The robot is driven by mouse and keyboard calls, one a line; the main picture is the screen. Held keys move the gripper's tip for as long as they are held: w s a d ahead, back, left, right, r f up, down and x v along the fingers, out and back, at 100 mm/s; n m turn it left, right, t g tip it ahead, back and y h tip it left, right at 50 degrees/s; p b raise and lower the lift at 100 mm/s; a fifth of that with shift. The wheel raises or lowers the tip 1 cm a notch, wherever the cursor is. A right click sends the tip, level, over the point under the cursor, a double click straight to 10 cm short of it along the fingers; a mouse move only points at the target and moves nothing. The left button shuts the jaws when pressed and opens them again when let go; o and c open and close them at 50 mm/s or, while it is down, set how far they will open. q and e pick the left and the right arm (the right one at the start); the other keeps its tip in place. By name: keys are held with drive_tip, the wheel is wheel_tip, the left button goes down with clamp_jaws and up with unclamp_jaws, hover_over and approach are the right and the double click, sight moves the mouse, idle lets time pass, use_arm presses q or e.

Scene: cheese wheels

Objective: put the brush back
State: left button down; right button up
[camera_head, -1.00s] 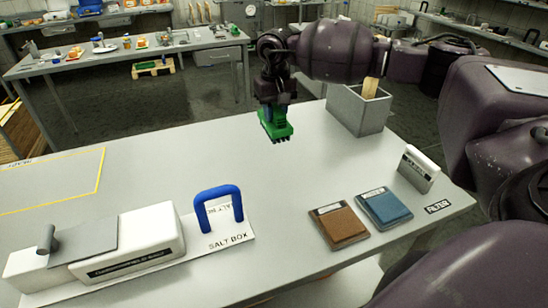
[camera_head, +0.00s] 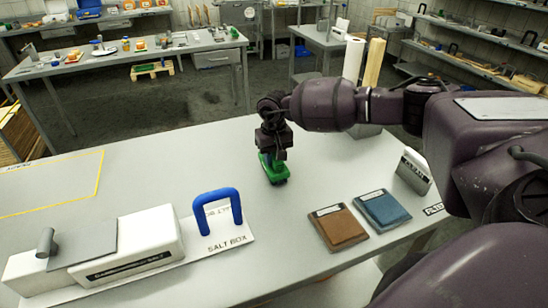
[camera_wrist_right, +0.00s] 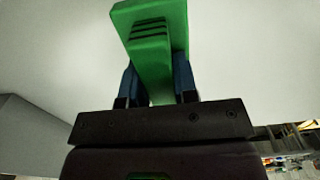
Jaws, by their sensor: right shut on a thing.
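The green brush (camera_head: 273,172) is in my right gripper (camera_head: 272,155), over the middle of the grey table in the head view. The right wrist view shows the green brush (camera_wrist_right: 152,45) between the two blue fingers of my right gripper (camera_wrist_right: 158,85), which are shut on it. The brush is low, close to the tabletop; I cannot tell whether it touches. A grey box (camera_head: 368,131) stands at the table's far right side, mostly hidden behind my right arm. My left gripper is not in view.
The table's middle left is clear.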

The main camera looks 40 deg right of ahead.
sight(274, 154)
drive_tip(key=shift+f, duration=0.15)
drive_tip(key=shift+f, duration=0.15)
drive_tip(key=o, duration=1)
drive_tip(key=shift+c, duration=0.2)
drive_tip(key=shift+r, duration=0.3)
wheel_tip(274, 154, up, 12)
drive_tip(key=shift+f, duration=0.2)
